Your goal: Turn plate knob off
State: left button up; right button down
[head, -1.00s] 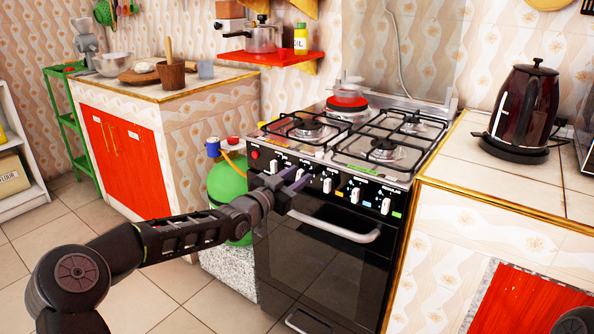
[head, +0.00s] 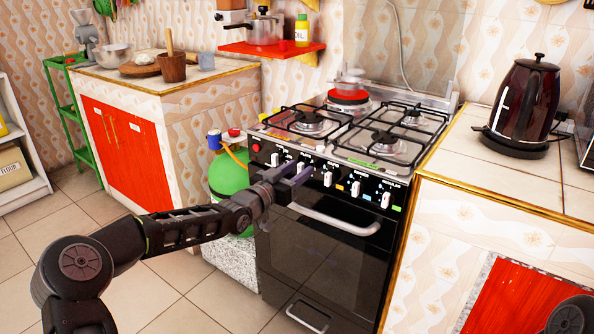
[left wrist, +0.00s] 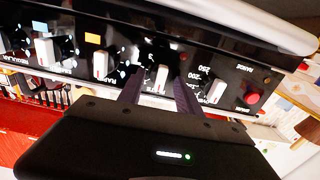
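The black stove front (head: 335,183) carries a row of white knobs and a red round button (head: 256,148). The red round hot plate (head: 347,97) is at the stove's back left. My left gripper (head: 302,172) is at the panel, open. In the left wrist view, its two dark fingers (left wrist: 159,91) stand on either side of the second knob from the red button (left wrist: 160,77), with small gaps visible. I cannot tell how deep the knob sits between them. The first knob (left wrist: 215,90), by the temperature numbers, is outside the fingers. My right gripper is not in view.
The oven handle (head: 335,219) sticks out just below the knobs. A green gas bottle (head: 228,174) stands left of the stove. A dark kettle (head: 524,100) is on the right counter (head: 470,165). The floor (head: 165,297) before the stove is open.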

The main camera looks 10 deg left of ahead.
pick_arm(q)
jog(key=shift+o, duration=1)
jog(key=shift+s+a+r, duration=0.1)
jog(key=shift+s+a, duration=0.05)
jog(key=shift+s, duration=0.15)
jog(key=p+v, duration=0.1)
jog(key=v, duration=0.6)
